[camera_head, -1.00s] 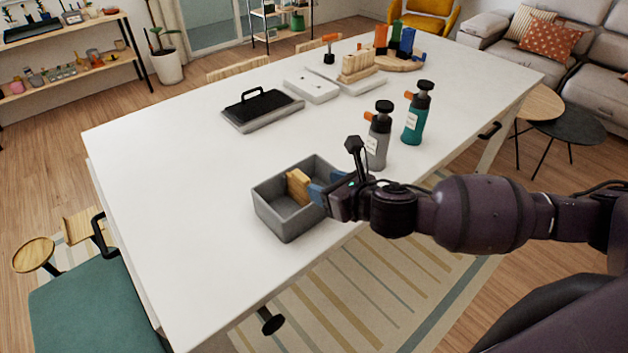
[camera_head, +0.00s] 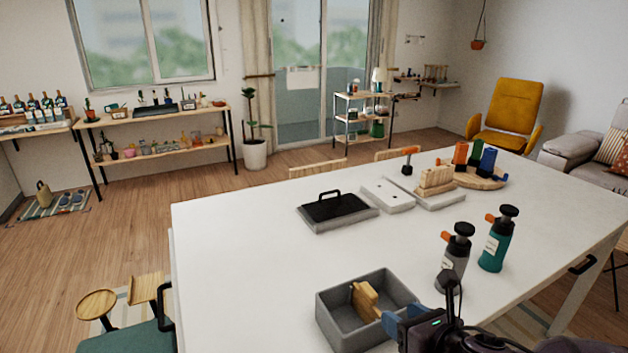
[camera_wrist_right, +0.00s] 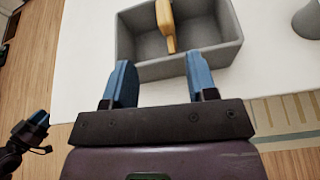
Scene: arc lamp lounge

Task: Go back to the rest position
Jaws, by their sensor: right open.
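My right gripper (camera_head: 392,322) is at the near right side of the grey bin (camera_head: 335,315) on the white table. In the right wrist view its two blue fingers (camera_wrist_right: 159,78) are spread apart with nothing between them. A wooden piece (camera_head: 364,300) stands tilted inside the bin; it also shows in the right wrist view (camera_wrist_right: 165,25), beyond the fingertips and apart from them. Another blue-tipped gripper, my left one (camera_wrist_right: 36,122), shows at the left edge of the right wrist view, its opening unclear. It is not in the head view.
A grey bottle (camera_head: 455,255) and a teal bottle (camera_head: 497,240) stand right of the bin, near my right arm. A black-topped tray (camera_head: 337,210), white blocks (camera_head: 388,195) and a round wooden board (camera_head: 492,180) are farther back. The table's left part is clear.

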